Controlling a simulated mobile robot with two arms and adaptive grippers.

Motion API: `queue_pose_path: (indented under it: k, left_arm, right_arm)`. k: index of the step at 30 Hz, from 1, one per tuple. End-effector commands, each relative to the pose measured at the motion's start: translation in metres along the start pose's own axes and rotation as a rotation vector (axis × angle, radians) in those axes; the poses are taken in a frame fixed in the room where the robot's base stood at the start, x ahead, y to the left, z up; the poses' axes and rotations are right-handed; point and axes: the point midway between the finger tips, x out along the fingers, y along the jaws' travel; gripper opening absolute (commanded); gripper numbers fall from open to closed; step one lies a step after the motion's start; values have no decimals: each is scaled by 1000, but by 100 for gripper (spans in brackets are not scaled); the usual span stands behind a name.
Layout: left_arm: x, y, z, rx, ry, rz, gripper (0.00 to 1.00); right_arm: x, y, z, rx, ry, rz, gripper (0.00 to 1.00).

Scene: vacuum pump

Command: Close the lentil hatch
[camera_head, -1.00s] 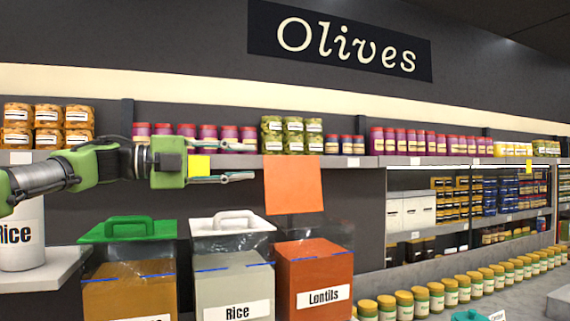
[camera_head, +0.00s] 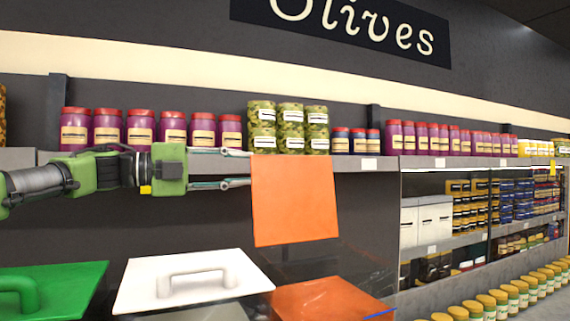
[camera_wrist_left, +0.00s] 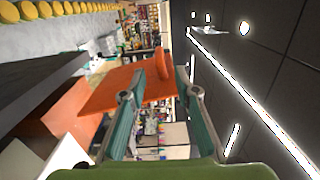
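The lentil hatch is an orange square panel (camera_head: 296,199) standing raised and open behind the orange lentil bin (camera_head: 325,300). It also shows in the left wrist view (camera_wrist_left: 112,92), with an orange handle (camera_wrist_left: 162,63) sticking out from it. My left gripper (camera_head: 243,168) comes in from the left, level with the upper part of the hatch. Its two fingers are apart and empty, tips right by the hatch's left edge. In the left wrist view my fingertips (camera_wrist_left: 160,95) appear in front of the hatch; I cannot tell whether they touch. My right gripper is not in view.
A white lidded bin (camera_head: 190,288) and a green lidded bin (camera_head: 60,285) stand left of the lentil bin, both lids shut. A shelf (camera_head: 345,163) with jars runs just behind the gripper and hatch. Lower shelves with goods lie to the right.

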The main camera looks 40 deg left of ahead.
Motion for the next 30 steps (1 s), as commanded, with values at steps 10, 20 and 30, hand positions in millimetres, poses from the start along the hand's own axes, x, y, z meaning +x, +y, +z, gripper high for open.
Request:
queue_pose_path:
  k: [10,20,30]
  left_arm:
    - [72,-3,0,-4,1,3,29]
    - [105,-1,0,-1,0,1,29]
    - [107,0,0,0,-1,-1,29]
  right_arm:
    - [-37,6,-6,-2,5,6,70]
    - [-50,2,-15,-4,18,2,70]
    - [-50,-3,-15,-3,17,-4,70]
